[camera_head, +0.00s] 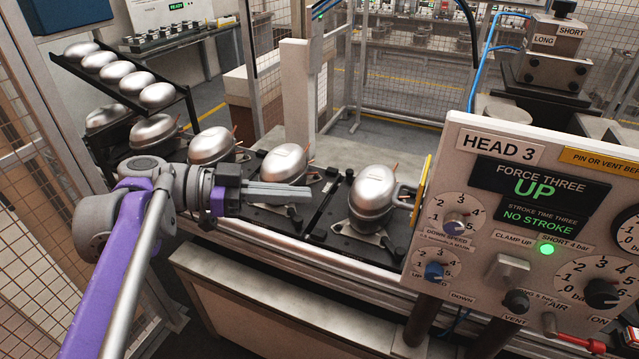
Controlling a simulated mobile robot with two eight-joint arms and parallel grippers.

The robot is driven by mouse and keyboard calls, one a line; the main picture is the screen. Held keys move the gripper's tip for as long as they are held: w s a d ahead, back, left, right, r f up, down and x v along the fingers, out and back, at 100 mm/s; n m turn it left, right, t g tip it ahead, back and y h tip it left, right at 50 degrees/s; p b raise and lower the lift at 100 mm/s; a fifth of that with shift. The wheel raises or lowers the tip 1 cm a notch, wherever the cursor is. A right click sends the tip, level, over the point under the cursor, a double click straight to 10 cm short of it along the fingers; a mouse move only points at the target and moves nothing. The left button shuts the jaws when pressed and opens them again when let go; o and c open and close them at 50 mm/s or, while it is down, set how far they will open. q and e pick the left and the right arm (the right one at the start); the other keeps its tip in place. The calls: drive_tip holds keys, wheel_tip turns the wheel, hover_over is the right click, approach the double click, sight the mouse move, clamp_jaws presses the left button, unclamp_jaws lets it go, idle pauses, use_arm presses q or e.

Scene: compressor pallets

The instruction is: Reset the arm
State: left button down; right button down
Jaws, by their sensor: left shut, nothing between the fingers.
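My left gripper (305,193) reaches in from the left on its purple and grey arm. Its long grey fingers are together, pointing right, with nothing between them. It hangs in front of the row of pallets, and in the picture its fingers overlap the black pallet (268,212) under a silver compressor (286,166). I cannot tell how high the fingers are above it. Another silver compressor (372,198) stands on a pallet to the right of the fingertips. My right gripper is not in view.
A control panel (480,156) marked HEAD 3 fills the right side; its screen reads UP and NO STROKE, and a green lamp is lit. More compressors (212,146) stand to the left. A sloped rack (120,84) holds several silver domes. Mesh fencing (30,185) borders the left.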

use_arm(q)
drive_tip(key=s+f+n+y, duration=0.4)
drive_tip(key=f, duration=0.5)
drive_tip(key=s+f+n+y, duration=0.4)
drive_tip(key=f, duration=0.5)
drive_tip(key=s+a+f+n+t+y, duration=0.1)
drive_tip(key=s+a+f+n+y, duration=0.2)
drive_tip(key=f, duration=0.4)
drive_tip(key=s+a+f+n+y, duration=0.4)
drive_tip(key=a+f, duration=0.2)
drive_tip(key=f, duration=0.1)
drive_tip(key=shift+s+n+t+y, duration=0.25)
drive_tip(key=shift+n+t+y, duration=0.05)
drive_tip(key=shift+t, duration=0.1)
